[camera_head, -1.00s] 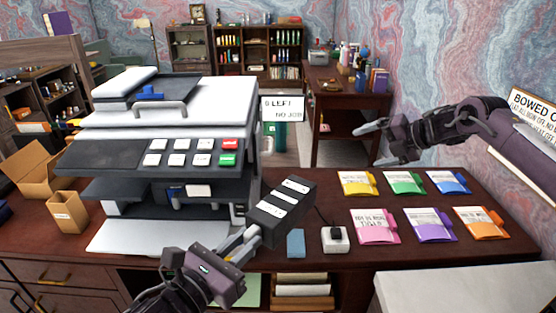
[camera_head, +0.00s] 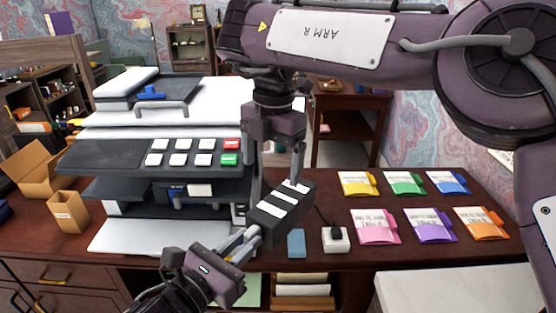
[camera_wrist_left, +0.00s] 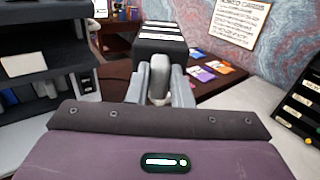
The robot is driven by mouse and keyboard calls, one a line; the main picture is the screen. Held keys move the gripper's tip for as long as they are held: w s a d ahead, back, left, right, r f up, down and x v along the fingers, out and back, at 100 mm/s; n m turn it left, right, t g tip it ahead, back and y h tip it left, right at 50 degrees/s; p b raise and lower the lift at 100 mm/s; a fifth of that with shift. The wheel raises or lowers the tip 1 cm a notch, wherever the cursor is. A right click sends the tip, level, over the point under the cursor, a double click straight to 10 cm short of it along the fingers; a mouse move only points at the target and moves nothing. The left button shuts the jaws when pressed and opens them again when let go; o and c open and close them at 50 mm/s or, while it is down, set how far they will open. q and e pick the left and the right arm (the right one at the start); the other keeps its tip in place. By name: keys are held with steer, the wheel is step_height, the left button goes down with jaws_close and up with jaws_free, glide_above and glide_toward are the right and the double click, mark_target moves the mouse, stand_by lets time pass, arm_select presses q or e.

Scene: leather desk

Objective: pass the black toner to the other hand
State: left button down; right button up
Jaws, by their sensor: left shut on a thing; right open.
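The black toner (camera_head: 268,226) is a dark block with white label strips, held tilted above the desk in front of the printer. My left gripper (camera_head: 247,240) is shut on its lower left end. In the left wrist view the toner (camera_wrist_left: 161,44) stands out beyond the fingertips. My right gripper (camera_head: 277,172) points down from above with its fingers apart. One finger is at the left of the toner and the other at its far right end. Whether the fingers touch it cannot be told.
The printer (camera_head: 160,130) stands close on the left. A blue block (camera_head: 296,243) and a white box with a black knob (camera_head: 335,240) lie on the desk beside the toner. Several coloured packets (camera_head: 431,225) lie to the right. A small open carton (camera_head: 68,212) stands at the left.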

mark_target(279, 200)
arm_select(q)
steer(key=shift+d+r, duration=0.1)
steer(key=shift+d, duration=0.05)
arm_select(e)
steer(key=shift+d+f+h, duration=0.1)
steer(key=shift+d+h, duration=0.2)
steer(key=shift+d, duration=0.35)
arm_select(q)
steer(key=shift+w, duration=0.1)
arm_select(e)
steer(key=shift+d+f, duration=0.25)
steer(key=shift+f, duration=0.05)
step_height(279, 200, down, 11)
steer(key=shift+a+f, duration=0.1)
steer(key=shift+f, duration=0.1)
steer(key=c, duration=1.1)
arm_select(q)
steer(key=c, duration=1.2)
jaws_free()
arm_select(e)
steer(key=shift+c, duration=0.9)
